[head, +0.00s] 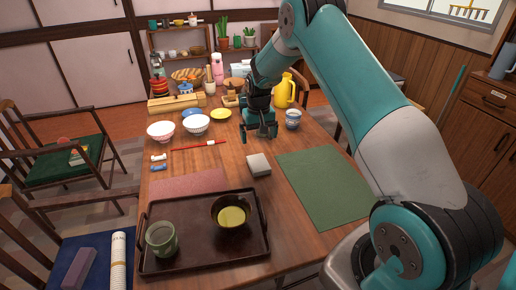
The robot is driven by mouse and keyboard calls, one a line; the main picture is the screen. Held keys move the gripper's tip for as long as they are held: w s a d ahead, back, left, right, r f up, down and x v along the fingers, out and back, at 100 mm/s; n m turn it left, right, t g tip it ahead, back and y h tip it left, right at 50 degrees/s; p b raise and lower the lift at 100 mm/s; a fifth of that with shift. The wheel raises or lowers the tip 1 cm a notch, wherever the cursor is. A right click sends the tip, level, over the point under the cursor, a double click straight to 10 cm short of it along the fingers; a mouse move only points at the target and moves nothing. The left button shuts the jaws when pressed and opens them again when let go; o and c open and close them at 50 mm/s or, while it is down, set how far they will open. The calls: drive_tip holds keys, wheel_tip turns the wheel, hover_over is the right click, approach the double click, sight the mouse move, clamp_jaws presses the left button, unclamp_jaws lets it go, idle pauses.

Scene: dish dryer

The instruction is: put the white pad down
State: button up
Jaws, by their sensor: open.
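The white pad (259,165) is a small pale block with a greyish side. It lies flat on the wooden table, between the pink mat and the green mat. My gripper (259,138) is open and points down over the table, behind the pad as seen from the head. Its fingers are apart from the pad and nothing shows between them.
A dark tray (190,262) with a green cup (161,239) and a dark bowl (230,214) stands at the front. The green mat (325,185) is bare at right. A red stick (200,145), bowls and a yellow jug (285,90) stand farther back.

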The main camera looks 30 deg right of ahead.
drive_tip(key=s+a+r+n+y, duration=0.1)
drive_tip(key=s+a+r+n, duration=0.1)
drive_tip(key=s+a+r, duration=0.5)
drive_tip(key=s+a+r+n+y, duration=0.1)
drive_tip(key=s+a+r+n, duration=0.25)
drive_tip(key=a+r, duration=0.65)
drive_tip(key=s+a+r+n, duration=0.1)
drive_tip(key=s+a+r, duration=0.1)
drive_tip(key=s, duration=0.6)
drive_tip(key=s+a+r+n+y, duration=0.1)
drive_tip(key=s+a, duration=0.3)
drive_tip(key=s, duration=0.5)
drive_tip(key=s+a+r+n+y, duration=0.1)
drive_tip(key=s+a+r+n, duration=0.1)
drive_tip(key=s, duration=0.6)
drive_tip(key=shift+s+a+r+n, duration=0.25)
drive_tip(key=shift+a+r+n, duration=0.15)
drive_tip(key=shift+a, duration=0.3)
drive_tip(key=shift+r, duration=0.15)
